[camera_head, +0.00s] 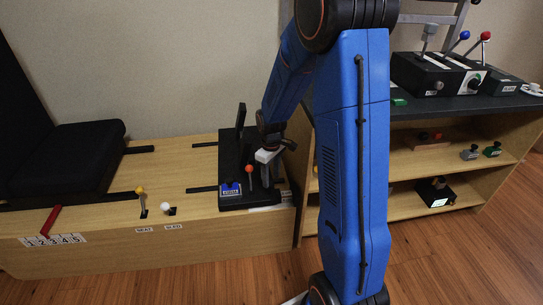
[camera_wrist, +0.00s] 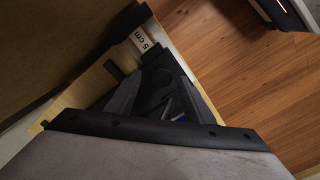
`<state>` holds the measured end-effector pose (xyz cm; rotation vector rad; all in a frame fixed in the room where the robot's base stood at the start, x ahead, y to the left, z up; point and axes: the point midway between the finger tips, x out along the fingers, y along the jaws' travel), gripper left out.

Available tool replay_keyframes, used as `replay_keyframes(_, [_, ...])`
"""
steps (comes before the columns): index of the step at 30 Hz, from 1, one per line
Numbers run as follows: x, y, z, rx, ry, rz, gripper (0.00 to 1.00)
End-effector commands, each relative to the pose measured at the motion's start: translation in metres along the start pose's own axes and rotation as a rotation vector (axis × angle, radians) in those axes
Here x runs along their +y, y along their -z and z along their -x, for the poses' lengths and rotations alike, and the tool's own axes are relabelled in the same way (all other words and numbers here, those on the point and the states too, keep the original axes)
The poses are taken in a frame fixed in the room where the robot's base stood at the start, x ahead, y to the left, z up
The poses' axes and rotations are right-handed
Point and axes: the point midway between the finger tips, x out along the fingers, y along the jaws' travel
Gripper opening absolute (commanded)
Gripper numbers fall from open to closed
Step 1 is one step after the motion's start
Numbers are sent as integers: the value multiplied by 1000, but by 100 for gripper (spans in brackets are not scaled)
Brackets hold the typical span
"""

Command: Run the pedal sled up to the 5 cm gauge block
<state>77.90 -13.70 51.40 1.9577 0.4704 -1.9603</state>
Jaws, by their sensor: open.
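The pedal sled (camera_head: 236,190) is a black base with an upright black plate, at the right end of the wooden bench in the head view. An orange-knobbed lever (camera_head: 249,169) and a blue-labelled part (camera_head: 231,188) are on it. My gripper (camera_head: 274,151) is open, just above the sled's right part near the lever; contact cannot be told. In the wrist view, a white piece marked "5 cm" (camera_wrist: 143,40) lies by the bench's edge, beyond dark parts. The gap between it and the sled is not clear. My arm and gripper hide the sled's right side.
The bench (camera_head: 110,232) carries a black seat (camera_head: 75,160), a red lever (camera_head: 53,220), a yellow-knobbed lever (camera_head: 141,190) and a white-knobbed lever (camera_head: 166,207). A shelf (camera_head: 455,100) with control boxes stands right. Bench space left of the sled is clear.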

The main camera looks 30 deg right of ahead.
Motion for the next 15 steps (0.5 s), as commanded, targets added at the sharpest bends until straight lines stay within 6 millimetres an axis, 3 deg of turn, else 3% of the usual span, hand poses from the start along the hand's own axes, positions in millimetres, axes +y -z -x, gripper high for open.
replay_keyframes(15, [2, 0, 104, 4, -3, -1, 47])
